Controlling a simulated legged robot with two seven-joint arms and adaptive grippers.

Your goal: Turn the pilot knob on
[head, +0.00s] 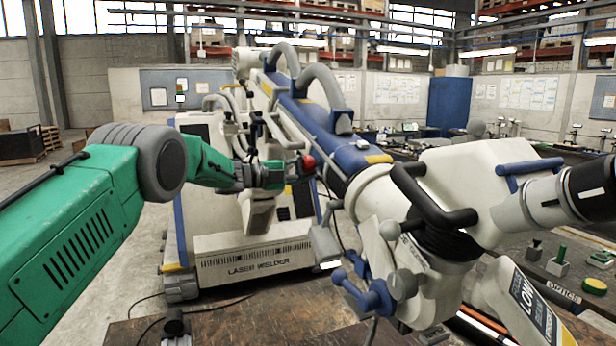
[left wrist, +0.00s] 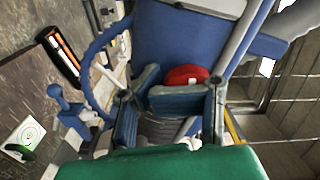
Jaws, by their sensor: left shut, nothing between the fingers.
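My left gripper (head: 294,172) is at the end of the green arm, in the middle of the head view, beside the blue boom of the microscope arm (head: 335,140). It is shut and holds nothing. A small red knob (head: 308,161) shows right at its fingertips. In the left wrist view the red knob (left wrist: 187,75) is round and sits just beyond the fingers (left wrist: 178,100), against the blue housing. The fingers partly cover it, and I cannot tell whether they touch it. No label on the knob is readable. My right gripper is in neither view.
The white laser welder cabinet (head: 255,258) stands behind my left gripper. The white microscope head (head: 470,185) with black handles fills the right. A blue clover-shaped knob (head: 368,293) hangs below it. A dark tabletop (head: 260,325) lies in front.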

